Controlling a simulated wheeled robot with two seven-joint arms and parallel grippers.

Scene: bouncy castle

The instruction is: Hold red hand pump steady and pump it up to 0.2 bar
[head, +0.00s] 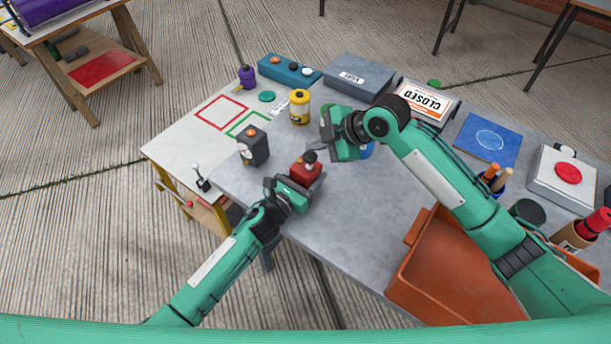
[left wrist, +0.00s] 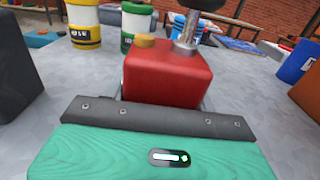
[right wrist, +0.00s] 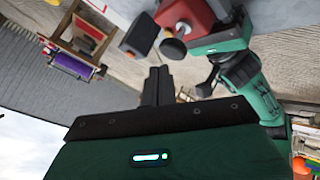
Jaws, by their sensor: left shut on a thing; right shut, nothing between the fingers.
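The red hand pump (head: 307,172) stands upright near the table's front left edge. My left gripper (head: 295,184) is shut on its body from the near side. In the left wrist view the pump (left wrist: 168,78) fills the space beyond the jaw, with an orange cap and a metal rod on top. The black pump handle (head: 310,157) sits above the body. My right gripper (head: 335,133) is shut and empty, up and right of the pump, apart from the handle. A dark gauge box (head: 257,148) stands left of the pump; its reading is too small to tell.
A yellow canister (head: 300,107) stands behind the pump. A blue object (head: 367,150) is partly hidden by my right gripper. An orange bin (head: 418,255) is at the front right. The grey tabletop (head: 350,205) right of the pump is clear.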

